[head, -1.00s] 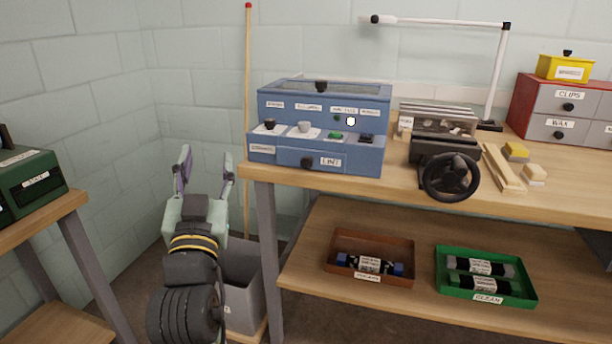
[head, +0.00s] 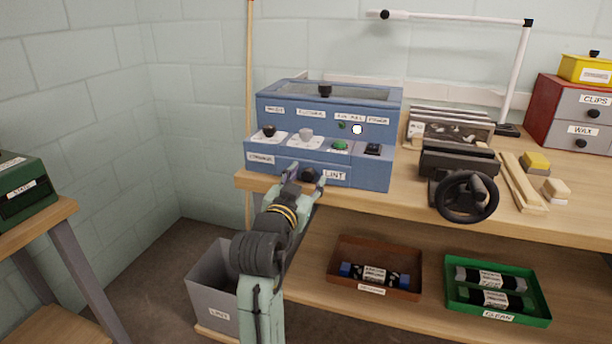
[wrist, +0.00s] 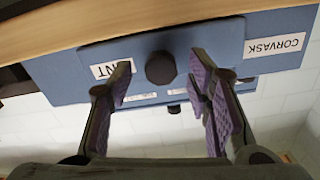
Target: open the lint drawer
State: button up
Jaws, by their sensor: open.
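The blue machine (head: 375,174) stands on the bench top, with the lint drawer (head: 337,182) low on its front beside the "LINT" label. The drawer front looks closed in the head view. Its dark round knob (wrist: 160,68) shows in the wrist view, where the picture is upside down. My gripper (head: 305,176) is at the drawer front and hides the knob in the head view. In the wrist view my open gripper (wrist: 160,80) has its purple-padded fingers on either side of the knob, with gaps between pads and knob.
The bench edge (head: 420,212) runs just below the drawer. A handwheel device (head: 466,196) stands to the right. A grey lint bin (head: 212,285) is on the floor, lower left. The shelf below holds a brown tray (head: 405,292) and a green tray (head: 540,315).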

jog(key=shift+w+d, duration=0.1)
jog(key=shift+w, duration=0.25)
jog(key=shift+c, duration=0.2)
grip_shut()
dwell(0.5)
